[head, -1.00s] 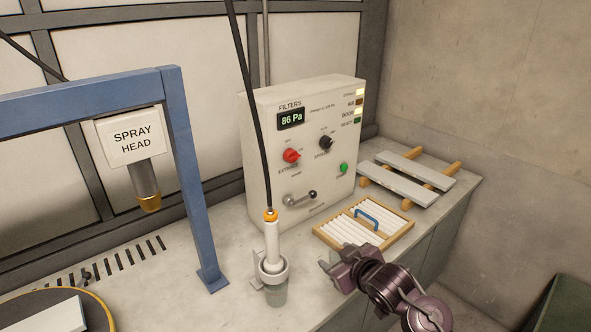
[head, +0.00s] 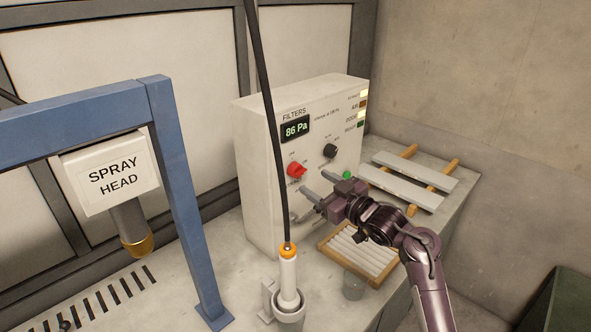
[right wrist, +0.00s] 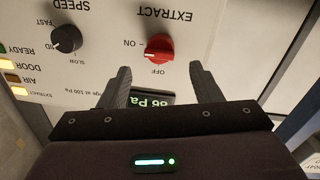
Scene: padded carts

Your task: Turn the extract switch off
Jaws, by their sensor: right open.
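The extract switch (head: 296,170) is a red rotary knob on the front of the white filter panel (head: 262,130). In the right wrist view the red knob (right wrist: 160,47) shows upside down, with ON and OFF printed around it; I cannot tell for sure which mark it points to. My right gripper (head: 318,186) is open and empty, close in front of the panel, below and right of the knob in the head view. In the right wrist view its fingers (right wrist: 160,72) stand apart on either side of the knob's line, with no contact visible. My left gripper is not in view.
The black speed knob (head: 330,151) and green button (head: 347,175) are near my right gripper. A display (head: 295,129) reads 86 Pa. A hose runs down to a white tool (head: 288,270) in front. A filter tray (head: 382,277) lies beneath my right arm. A blue frame (head: 180,190) stands left.

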